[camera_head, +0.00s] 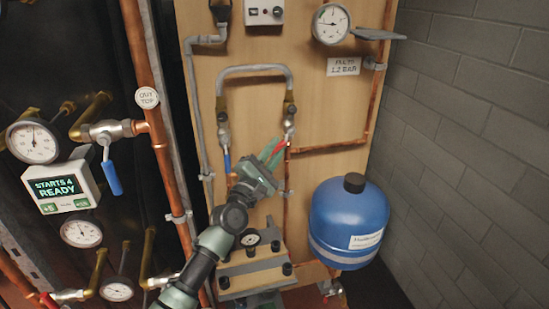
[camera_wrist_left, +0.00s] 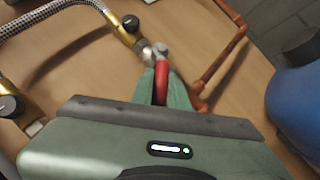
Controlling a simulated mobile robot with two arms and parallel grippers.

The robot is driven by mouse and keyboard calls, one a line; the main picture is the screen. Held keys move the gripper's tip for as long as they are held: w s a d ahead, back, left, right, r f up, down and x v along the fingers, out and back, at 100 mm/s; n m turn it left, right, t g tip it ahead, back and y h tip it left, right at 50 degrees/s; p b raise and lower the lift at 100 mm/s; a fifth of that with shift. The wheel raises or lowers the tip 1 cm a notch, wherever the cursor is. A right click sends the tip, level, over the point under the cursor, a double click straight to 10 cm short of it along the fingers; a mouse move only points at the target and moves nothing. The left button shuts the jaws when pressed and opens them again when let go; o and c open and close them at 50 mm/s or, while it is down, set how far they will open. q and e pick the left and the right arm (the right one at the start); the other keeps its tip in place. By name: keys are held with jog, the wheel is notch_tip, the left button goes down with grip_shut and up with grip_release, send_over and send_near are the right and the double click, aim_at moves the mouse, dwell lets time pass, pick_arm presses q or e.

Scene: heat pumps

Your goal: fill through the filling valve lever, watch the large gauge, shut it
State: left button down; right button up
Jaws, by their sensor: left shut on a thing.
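My left gripper (camera_head: 272,152) is shut on the red filling valve lever (camera_head: 280,146), which hangs down and slants from its valve (camera_head: 289,125) on the wooden board. In the left wrist view the red lever (camera_wrist_left: 161,84) lies between the green fingers (camera_wrist_left: 155,86), below the silver valve body (camera_wrist_left: 153,54). The large gauge (camera_head: 331,23) is at the top right of the board, with a white face; its reading is too small to tell. A braided hose (camera_head: 253,69) arches from this valve to a blue-handled valve (camera_head: 225,140) on the left. My right gripper is out of view.
A blue expansion vessel (camera_head: 348,222) stands right of the gripper, by the grey block wall (camera_head: 460,130). Copper pipes (camera_head: 335,145) run across the board. Left are a display (camera_head: 62,187) reading "STARTS 4 READY", a smaller gauge (camera_head: 34,141) and a blue lever (camera_head: 112,178).

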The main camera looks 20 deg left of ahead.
pick_arm(q)
jog(key=shift+f, duration=0.15)
jog(key=c, duration=1.4)
grip_release()
jog(key=shift+v, duration=3.85)
